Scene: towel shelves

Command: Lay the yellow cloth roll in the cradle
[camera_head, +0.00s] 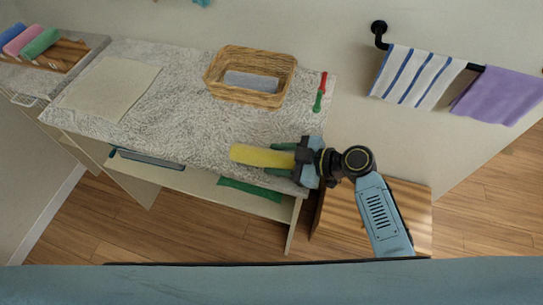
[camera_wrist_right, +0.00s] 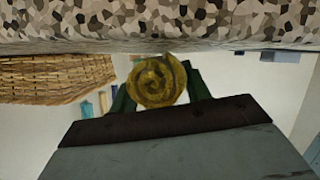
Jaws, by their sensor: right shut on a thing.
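The yellow cloth roll (camera_head: 255,156) is held by my right gripper (camera_head: 277,158) near the front right part of the speckled counter. The roll points left from the jaws. In the right wrist view, the roll's spiral end (camera_wrist_right: 157,82) sits between the two dark green fingers (camera_wrist_right: 158,88), close to the speckled surface. I cannot tell whether it touches the counter. A slatted wooden cradle (camera_head: 62,58) stands at the far left, with blue, pink and green rolls lying side by side in it. My left gripper is not in view.
A wicker basket (camera_head: 213,90) stands at the counter's back, with a red and green object (camera_head: 320,92) to its right. A flat beige cloth (camera_head: 112,88) lies at left. The middle counter (camera_head: 185,115) is clear. Striped and purple towels hang on a wall rail (camera_head: 474,67).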

